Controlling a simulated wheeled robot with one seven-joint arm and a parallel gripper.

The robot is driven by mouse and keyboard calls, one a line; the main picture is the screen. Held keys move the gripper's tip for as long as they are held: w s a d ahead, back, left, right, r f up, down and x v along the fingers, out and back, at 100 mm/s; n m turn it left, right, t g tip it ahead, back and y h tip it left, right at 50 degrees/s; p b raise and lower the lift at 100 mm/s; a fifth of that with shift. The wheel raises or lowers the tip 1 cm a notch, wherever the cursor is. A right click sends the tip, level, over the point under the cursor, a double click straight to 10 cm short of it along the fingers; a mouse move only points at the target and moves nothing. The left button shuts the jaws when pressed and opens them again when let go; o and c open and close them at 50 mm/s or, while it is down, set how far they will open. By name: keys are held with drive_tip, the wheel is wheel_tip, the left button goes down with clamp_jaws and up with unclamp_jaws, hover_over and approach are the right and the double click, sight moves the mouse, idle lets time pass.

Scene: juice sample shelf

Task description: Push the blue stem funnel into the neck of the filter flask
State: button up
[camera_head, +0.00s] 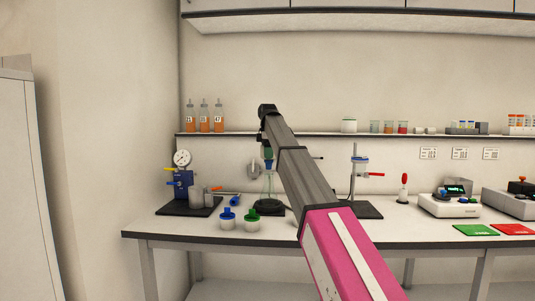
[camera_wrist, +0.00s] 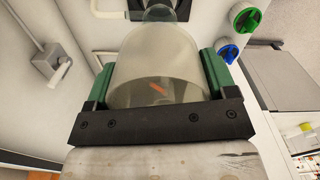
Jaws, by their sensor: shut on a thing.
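My gripper (camera_head: 268,152) is above the clear conical filter flask (camera_head: 269,188), which stands on a dark base. Its green fingers are shut on a pale translucent cup-shaped body (camera_wrist: 155,65), which fills the gap between them in the wrist view. A blue part (camera_head: 268,164) shows just below the fingers in the head view, right at the flask's neck. It looks like the stem end of the blue stem funnel. Whether it is inside the neck or only above it is too small to tell. The held body hides the neck in the wrist view.
A pump with a gauge (camera_head: 182,159) is further left. A clamp stand (camera_head: 353,180) is to the right. The shelf (camera_head: 330,134) runs behind.

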sight(267, 162)
drive_tip(key=shift+f, duration=2.2)
idle(0.7)
drive_tip(key=o, duration=0.9)
drive_tip(key=shift+r, duration=0.1)
